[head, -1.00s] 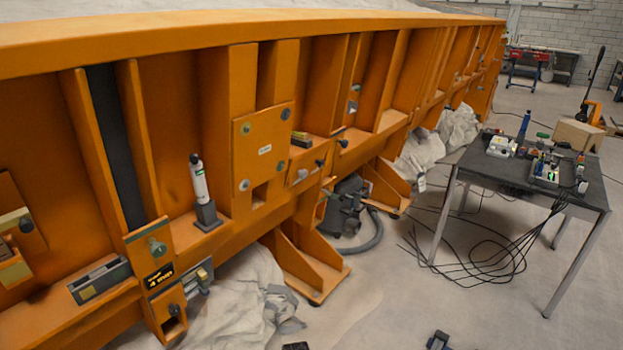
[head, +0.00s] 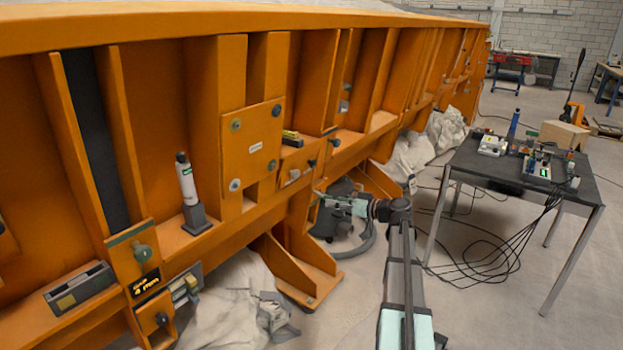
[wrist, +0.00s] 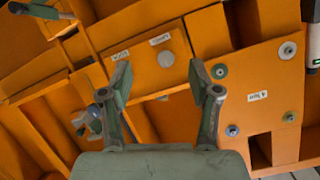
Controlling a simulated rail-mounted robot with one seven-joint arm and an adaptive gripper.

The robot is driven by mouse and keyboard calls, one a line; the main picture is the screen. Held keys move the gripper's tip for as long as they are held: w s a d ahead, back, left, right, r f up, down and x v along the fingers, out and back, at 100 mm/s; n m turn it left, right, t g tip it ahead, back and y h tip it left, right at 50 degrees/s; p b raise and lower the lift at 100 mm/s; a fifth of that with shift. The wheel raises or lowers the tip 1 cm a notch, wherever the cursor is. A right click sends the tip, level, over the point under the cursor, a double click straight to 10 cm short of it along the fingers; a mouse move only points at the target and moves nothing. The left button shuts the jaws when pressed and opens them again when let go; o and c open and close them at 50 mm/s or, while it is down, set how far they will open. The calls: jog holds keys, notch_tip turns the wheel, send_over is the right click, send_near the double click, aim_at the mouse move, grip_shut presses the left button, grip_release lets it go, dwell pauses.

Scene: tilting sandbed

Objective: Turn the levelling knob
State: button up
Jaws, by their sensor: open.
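My gripper (head: 322,197) reaches left toward the orange frame in the head view, below a small panel with a dark knob (head: 311,162). In the wrist view my gripper (wrist: 165,82) is open and empty, its two fingers spread. A round grey knob (wrist: 165,58) on an orange panel with two small white labels shows between and beyond the fingertips, apart from them. A grey-green knob-like part (wrist: 95,120) sits left of the left finger. Another dark knob (head: 333,142) shows on the frame. I cannot tell by the labels which is the levelling knob.
A bolted orange plate (head: 251,150) is left of the small panel. A white cylinder (head: 187,180) stands on the ledge. A vacuum cleaner (head: 330,222) is on the floor behind my gripper. A dark table (head: 480,176) with devices and hanging cables stands right.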

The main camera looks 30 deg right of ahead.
notch_tip(320, 180, up, 4)
jog(key=w+d+n+t, duration=0.1)
jog(key=n+t, duration=0.1)
jog(key=n+y+p, duration=0.1)
jog(key=n+p, duration=0.1)
jog(key=p, duration=0.1)
send_near(297, 175)
jog(key=x, duration=0.9)
jog(key=shift+w+a, duration=0.1)
jog(key=shift+w, duration=0.15)
jog(key=shift+c, duration=0.4)
jog(key=c, duration=1.1)
